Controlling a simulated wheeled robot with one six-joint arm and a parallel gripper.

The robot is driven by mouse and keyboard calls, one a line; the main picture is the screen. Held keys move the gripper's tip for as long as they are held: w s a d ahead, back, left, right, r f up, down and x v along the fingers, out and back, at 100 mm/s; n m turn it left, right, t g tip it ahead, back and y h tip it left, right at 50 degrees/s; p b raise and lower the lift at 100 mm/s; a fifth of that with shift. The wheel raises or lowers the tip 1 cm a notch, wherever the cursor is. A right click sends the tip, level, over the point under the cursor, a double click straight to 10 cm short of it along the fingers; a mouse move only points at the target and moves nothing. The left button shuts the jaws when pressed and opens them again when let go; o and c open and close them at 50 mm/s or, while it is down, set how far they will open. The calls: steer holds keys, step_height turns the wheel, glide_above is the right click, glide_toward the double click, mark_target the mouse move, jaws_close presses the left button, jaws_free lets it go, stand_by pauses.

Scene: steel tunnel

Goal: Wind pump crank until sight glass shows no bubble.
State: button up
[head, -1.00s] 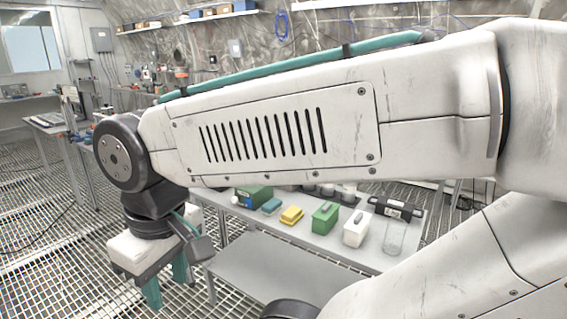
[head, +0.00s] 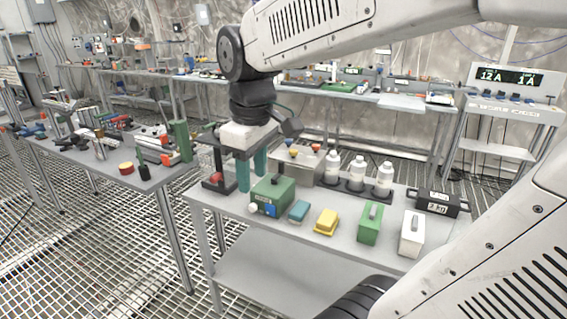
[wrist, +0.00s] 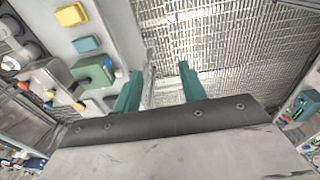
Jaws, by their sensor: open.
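My gripper (head: 251,178) points down with its teal fingers apart and nothing between them. It is at the back left of the near bench (head: 262,275), beside a green box (head: 285,198) with a black handle, a white knob and a blue patch. In the wrist view my gripper (wrist: 160,72) is open over the floor grating, and the green box (wrist: 88,76) is left of the fingers. A black stand with a red part (head: 217,180) is left of the fingers. I cannot make out which thing is the pump crank, nor a sight glass or bubble.
The near bench also holds a blue box (head: 299,210), a yellow box (head: 327,222), a green case (head: 370,225), a white case (head: 411,236), white bottles (head: 358,172) and a black weight (head: 437,203). A cluttered table (head: 120,172) stands left. Grated floor lies between.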

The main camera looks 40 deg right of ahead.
steer(key=w+d+n, duration=0.4)
steer(key=w+d, duration=0.6)
steer(key=w, duration=0.2)
steer(key=n+g, duration=0.1)
steer(key=n, duration=0.6)
glide_above(281, 162)
step_height(281, 162, down, 12)
steer(key=shift+w+r, duration=0.1)
steer(key=shift+r, duration=0.1)
step_height(281, 162, down, 7)
steer(key=shift+d+r, duration=0.1)
steer(key=shift+f, duration=0.55)
jaws_close()
